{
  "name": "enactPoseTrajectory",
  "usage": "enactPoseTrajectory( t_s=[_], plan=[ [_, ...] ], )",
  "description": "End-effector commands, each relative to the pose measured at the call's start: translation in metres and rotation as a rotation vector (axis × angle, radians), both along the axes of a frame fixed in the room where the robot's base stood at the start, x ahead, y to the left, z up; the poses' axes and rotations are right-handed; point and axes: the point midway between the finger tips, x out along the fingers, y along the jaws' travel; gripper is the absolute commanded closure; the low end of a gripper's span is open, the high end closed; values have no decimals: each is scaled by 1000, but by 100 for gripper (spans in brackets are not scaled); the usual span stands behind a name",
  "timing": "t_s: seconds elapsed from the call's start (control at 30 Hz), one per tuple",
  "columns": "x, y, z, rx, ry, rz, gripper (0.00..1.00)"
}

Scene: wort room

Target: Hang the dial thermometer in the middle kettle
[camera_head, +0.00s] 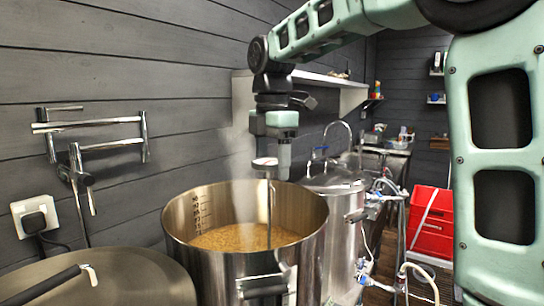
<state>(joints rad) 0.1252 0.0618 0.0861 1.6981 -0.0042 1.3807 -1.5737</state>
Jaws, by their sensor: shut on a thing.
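The dial thermometer (265,162) has a pale round dial and a long thin stem that points straight down. My gripper (274,154) is shut on it near the dial and holds it upright above the middle kettle (246,268). The middle kettle is an open steel pot with volume marks inside and tan mash in it. The stem shows against the kettle's inside and the mash. I cannot tell whether its tip touches the mash or how close the stem is to the rim.
A lidded kettle (120,282) stands at the left and another lidded kettle (334,182) behind at the right. Valves and hoses (380,200) are right of the kettles. A wall faucet (90,150), a shelf (330,82) and red crates (431,222) also show.

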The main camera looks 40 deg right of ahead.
Motion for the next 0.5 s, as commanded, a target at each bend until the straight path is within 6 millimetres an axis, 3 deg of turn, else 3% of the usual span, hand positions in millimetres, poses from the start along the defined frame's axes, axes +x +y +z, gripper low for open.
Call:
enactPoseTrajectory(
  t_s=[0.2,0.5],
  plan=[
    [0,0,-29,0,1,0,64],
    [0,0,-51,0,1,0,64]
  ],
)
